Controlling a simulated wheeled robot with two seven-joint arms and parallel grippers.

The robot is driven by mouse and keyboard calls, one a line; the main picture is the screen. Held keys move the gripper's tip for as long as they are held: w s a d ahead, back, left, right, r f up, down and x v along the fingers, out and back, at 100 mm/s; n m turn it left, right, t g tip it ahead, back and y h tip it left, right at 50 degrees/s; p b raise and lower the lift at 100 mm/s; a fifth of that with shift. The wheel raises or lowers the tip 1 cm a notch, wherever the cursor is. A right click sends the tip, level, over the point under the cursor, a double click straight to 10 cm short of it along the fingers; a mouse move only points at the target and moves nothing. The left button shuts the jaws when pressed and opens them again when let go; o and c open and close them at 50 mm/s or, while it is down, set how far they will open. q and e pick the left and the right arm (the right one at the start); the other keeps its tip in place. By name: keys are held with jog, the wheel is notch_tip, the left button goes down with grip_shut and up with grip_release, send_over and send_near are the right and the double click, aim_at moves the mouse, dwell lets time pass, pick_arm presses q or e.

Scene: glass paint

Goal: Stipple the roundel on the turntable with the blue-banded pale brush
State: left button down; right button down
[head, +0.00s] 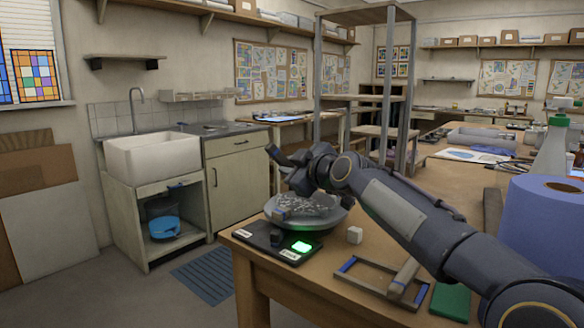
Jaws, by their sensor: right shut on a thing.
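The turntable (304,222) is a grey round dish near the far left corner of the workbench. A patterned grey-white roundel (312,204) lies on it. A small tan piece (280,214) shows at its near left rim. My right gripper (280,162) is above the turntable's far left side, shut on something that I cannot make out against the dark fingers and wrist. My left gripper is not in view.
A black pad (262,246) with a glowing green light (301,247) and a dark block lies before the turntable. My right forearm crosses above the bench.

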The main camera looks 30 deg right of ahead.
jog(key=shift+f+b, duration=0.35)
jog(key=shift+b, duration=0.2)
dwell(1.1)
jog(key=shift+r+p, duration=0.95)
jog(key=shift+r, duration=0.25)
jog(key=shift+s+d+f+b, duration=0.2)
jog(key=shift+s+b, duration=0.25)
jog(key=shift+b, duration=0.15)
jog(key=s+b, duration=0.1)
jog(key=s+d+b, duration=0.1)
jog(key=s, duration=0.1)
jog(key=shift+s+d, duration=0.1)
jog(key=shift+s+d+r+b, duration=0.1)
jog(key=shift+s+d+b, duration=0.1)
jog(key=shift+s+b, duration=0.3)
jog(key=shift+s+d+b, duration=0.2)
jog(key=shift+s+b, duration=0.15)
jog(key=shift+s, duration=0.2)
jog(key=shift+s+d+r, duration=0.1)
jog(key=shift+s, duration=0.1)
